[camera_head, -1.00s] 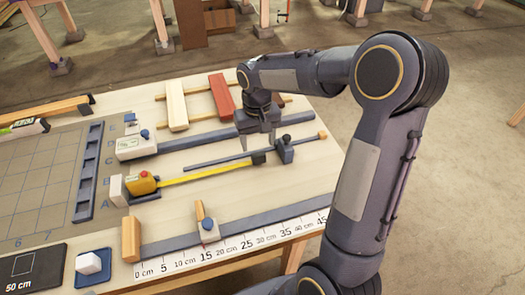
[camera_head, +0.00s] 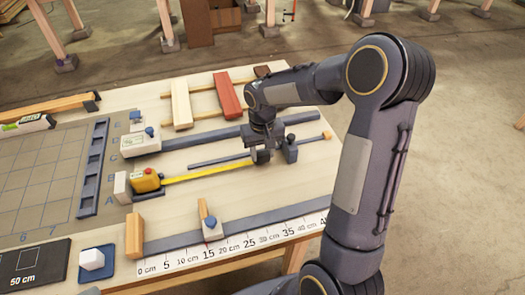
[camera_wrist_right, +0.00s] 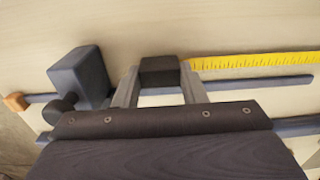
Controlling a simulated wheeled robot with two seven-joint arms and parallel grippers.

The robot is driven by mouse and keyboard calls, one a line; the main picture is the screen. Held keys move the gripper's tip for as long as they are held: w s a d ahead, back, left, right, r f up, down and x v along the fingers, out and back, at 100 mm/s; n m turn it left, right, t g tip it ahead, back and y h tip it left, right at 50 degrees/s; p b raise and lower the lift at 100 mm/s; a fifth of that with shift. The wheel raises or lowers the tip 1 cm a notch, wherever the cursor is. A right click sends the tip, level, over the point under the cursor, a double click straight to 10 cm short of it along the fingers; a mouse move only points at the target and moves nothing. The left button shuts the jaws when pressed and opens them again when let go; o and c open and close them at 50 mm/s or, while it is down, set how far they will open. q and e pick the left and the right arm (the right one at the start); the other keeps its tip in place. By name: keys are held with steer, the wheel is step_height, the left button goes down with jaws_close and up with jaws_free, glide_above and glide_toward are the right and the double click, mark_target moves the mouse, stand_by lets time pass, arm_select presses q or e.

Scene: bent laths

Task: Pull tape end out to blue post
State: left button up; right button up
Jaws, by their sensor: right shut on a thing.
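The yellow tape measure case (camera_head: 147,180) sits at the left end of its rail, with the yellow tape (camera_head: 210,172) drawn out to the right. My right gripper (camera_head: 261,157) is shut on the black tape end, which shows between its fingers in the right wrist view (camera_wrist_right: 160,72). A blue-grey block (camera_head: 290,150) with a dark knob stands on the rail just right of the tape end, with a small gap; it also shows in the wrist view (camera_wrist_right: 80,77). It is the only post-like thing beside the tape end. My left gripper is out of view.
A white device (camera_head: 140,143) with a blue knob and a long grey bar lies behind the tape. A ruler strip (camera_head: 235,245) with a slider (camera_head: 212,229) lies in front. Cream (camera_head: 181,105) and red (camera_head: 228,95) bars lie at the back.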

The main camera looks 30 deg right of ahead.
jaws_close()
steer(key=shift+s+d, duration=0.2)
steer(key=shift+d, duration=0.45)
steer(key=shift+s+d, duration=0.15)
steer(key=shift+d, duration=0.5)
steer(key=o, duration=0.9)
jaws_free()
